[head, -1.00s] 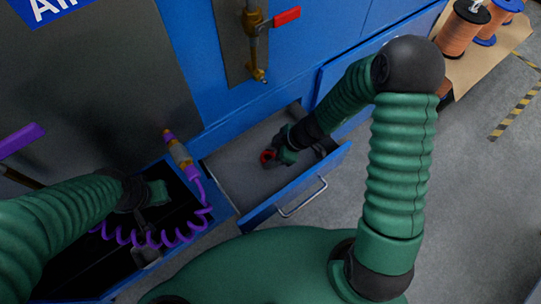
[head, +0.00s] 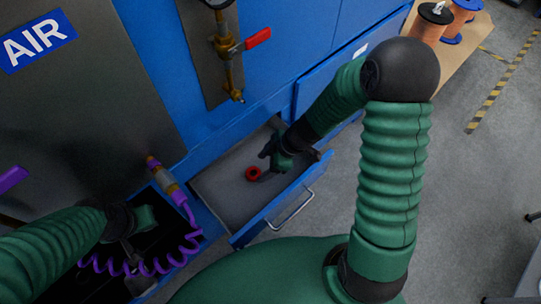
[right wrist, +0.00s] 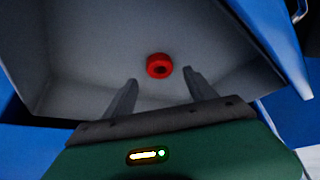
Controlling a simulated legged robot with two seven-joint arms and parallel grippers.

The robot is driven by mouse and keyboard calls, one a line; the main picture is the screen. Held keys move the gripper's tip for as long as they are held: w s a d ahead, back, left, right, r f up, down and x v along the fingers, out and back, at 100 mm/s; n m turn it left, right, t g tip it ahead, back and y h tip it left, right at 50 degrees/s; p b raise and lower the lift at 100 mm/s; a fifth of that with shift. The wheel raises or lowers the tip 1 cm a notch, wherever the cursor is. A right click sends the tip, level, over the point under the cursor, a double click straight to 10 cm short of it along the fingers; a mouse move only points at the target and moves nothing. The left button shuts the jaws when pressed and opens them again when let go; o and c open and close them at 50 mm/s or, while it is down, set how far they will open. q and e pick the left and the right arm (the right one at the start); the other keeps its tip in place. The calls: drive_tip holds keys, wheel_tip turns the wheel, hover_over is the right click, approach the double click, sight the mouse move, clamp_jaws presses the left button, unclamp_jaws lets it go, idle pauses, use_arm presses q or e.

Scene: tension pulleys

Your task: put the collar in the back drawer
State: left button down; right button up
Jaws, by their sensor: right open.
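The red collar (head: 253,174) lies on the floor of the open blue drawer (head: 215,194). In the right wrist view the collar (right wrist: 159,66) sits ahead of and between my fingertips, apart from both. My right gripper (head: 268,158) is open and empty, inside or just above the drawer beside the collar; its two fingers also show in the right wrist view (right wrist: 160,84). My left gripper (head: 133,262) is low at the left, over a dark opening by the purple coiled hose; its fingers are too dark to tell.
A purple coiled hose (head: 150,268) hangs at the left of the drawer. A valve with a red handle (head: 257,39) is on the blue cabinet above. Copper spools (head: 430,25) stand at the upper right.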

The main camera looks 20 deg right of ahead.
drive_tip(key=s+d+r+m+h, duration=0.4)
drive_tip(key=s+r+m, duration=0.4)
drive_tip(key=m, duration=0.5)
wheel_tip(320, 180, up, 2)
drive_tip(key=shift+s+d+r+h+p, duration=0.15)
drive_tip(key=shift+d+r+h+p, duration=0.2)
drive_tip(key=shift+h, duration=0.35)
drive_tip(key=shift+f, duration=0.1)
